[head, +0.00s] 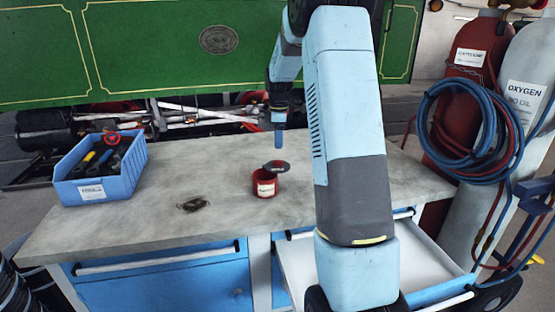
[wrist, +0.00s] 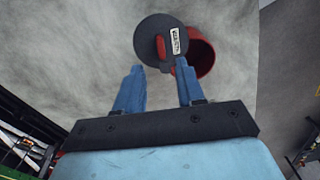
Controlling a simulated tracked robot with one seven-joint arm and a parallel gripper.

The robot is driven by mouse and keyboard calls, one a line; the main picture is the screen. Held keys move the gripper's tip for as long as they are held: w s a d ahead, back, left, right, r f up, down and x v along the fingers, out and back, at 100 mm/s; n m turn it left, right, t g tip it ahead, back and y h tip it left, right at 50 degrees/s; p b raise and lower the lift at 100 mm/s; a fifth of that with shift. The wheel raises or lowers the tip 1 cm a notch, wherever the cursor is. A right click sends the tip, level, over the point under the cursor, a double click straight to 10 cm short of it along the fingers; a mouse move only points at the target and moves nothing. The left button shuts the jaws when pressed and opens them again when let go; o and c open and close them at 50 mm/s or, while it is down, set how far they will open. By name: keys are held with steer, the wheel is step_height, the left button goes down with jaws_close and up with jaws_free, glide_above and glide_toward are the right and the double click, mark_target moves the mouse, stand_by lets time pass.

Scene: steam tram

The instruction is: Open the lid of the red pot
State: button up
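The red pot (head: 266,184) stands upright on the grey worktop, with a pale label on its front. Its dark round lid (head: 276,167) sits off to one side over the rim, apparently tilted, leaving part of the pot's mouth uncovered. In the wrist view the lid (wrist: 148,36) shows a white label and a small red part, and the pot (wrist: 203,56) shows to its right. My gripper (head: 279,148) points down above the lid. In the wrist view my gripper (wrist: 158,68) has its two blue fingers apart with nothing held. Whether a fingertip touches the lid cannot be told.
A blue tool bin (head: 102,170) stands at the worktop's left. A dark coiled item (head: 194,204) lies left of the pot. An open drawer (head: 430,262) juts out at the front right. Gas cylinders (head: 520,100) and hoses stand at the right. The worktop around the pot is mostly clear.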

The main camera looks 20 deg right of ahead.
mark_target(276, 164)
step_height(276, 164, down, 8)
steer(key=shift+r, duration=0.1)
stand_by(0.4)
jaws_close()
stand_by(0.6)
